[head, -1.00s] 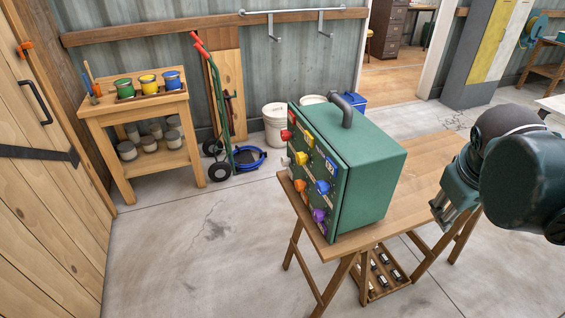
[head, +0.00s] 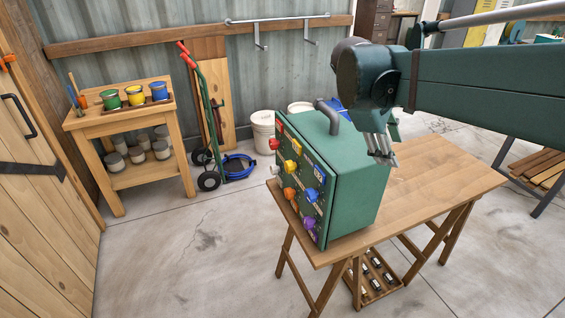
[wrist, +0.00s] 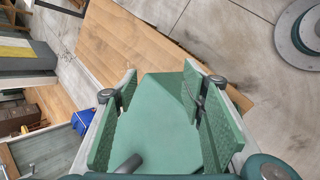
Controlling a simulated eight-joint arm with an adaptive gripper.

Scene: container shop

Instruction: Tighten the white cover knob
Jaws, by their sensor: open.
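The white cover knob (head: 275,169) is small at the left edge of the front panel of the green box (head: 355,190), below a red knob (head: 274,143). My gripper (head: 383,158) is open, above the table by the box's right side, pointing down, with nothing between its fingers. The panel faces left, away from my gripper. In the wrist view the open fingers (wrist: 160,90) frame the green box (wrist: 155,150); its knobs are hidden there.
Yellow (head: 296,145), blue (head: 311,194), orange (head: 290,193) and purple (head: 309,222) knobs share the panel. A grey handle (head: 330,115) rises from the box top. The wooden table (head: 440,180) is bare to the right of the box. A paint bench (head: 120,110) stands at left.

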